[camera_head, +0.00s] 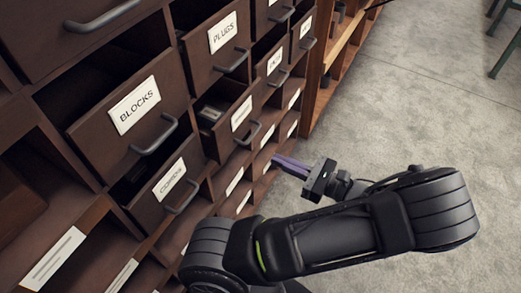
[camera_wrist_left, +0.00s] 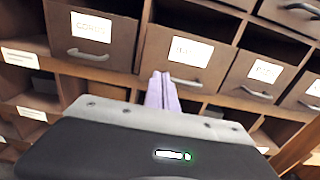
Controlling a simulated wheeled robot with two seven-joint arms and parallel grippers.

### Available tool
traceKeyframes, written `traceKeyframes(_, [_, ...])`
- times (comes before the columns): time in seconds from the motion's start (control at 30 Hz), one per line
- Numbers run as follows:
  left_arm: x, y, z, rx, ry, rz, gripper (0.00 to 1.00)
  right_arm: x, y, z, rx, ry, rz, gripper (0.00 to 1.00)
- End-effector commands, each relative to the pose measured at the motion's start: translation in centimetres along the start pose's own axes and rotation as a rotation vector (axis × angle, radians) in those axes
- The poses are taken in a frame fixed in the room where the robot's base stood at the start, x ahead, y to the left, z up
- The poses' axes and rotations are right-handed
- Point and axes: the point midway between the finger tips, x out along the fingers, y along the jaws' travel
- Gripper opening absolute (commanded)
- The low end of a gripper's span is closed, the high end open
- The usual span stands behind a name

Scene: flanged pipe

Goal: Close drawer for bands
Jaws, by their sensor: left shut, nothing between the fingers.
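No label reads clearly as bands. A brown drawer with a blurred label (camera_head: 241,113) stands pulled out in the middle of the head view, with a dark item visible inside. A drawer with a blurred label (camera_wrist_left: 188,52) is also in the middle of the left wrist view; I cannot tell for sure that it is the same one. My left gripper (camera_head: 278,162) is shut and empty, in front of the cabinet, to the lower right of the pulled-out drawer. Its purple fingers (camera_wrist_left: 161,88) point toward the drawer fronts. My right gripper is not in view.
The BLOCKS drawer (camera_head: 130,108), the PLUGS drawer (camera_head: 222,32) and a lower-left drawer with a hard-to-read label (camera_head: 170,180) also stand out from the cabinet. Open shelf slots lie below. Clear grey floor (camera_head: 420,90) spreads to the right, with green furniture legs at the top right.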

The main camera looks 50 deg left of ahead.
Motion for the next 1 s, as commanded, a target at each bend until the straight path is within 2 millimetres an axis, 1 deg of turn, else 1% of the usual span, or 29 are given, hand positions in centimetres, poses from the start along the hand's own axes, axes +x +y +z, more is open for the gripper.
traceKeyframes(0.17, [2.0, 0.1, -0.1, 0.003, 0.003, 0.007, 0.00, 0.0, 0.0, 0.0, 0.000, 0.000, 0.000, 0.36])
traceKeyframes(0.27, [3.6, 0.1, 0.2, 0.001, -0.001, 0.004, 0.00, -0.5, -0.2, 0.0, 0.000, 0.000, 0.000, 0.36])
traceKeyframes(0.5, [8.6, 0.1, 0.2, 0.003, -0.002, 0.004, 0.00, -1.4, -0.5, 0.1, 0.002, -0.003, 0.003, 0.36])
traceKeyframes(0.7, [11.9, 0.1, 0.2, 0.003, -0.002, 0.002, 0.00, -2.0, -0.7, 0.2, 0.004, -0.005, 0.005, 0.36])
traceKeyframes(0.83, [13.1, 0.1, 0.1, 0.001, 0.000, 0.002, 0.00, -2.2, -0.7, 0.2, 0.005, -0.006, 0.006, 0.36])
traceKeyframes(1.0, [13.6, 0.0, -0.1, 0.001, 0.001, 0.000, 0.00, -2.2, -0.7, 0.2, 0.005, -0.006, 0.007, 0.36])
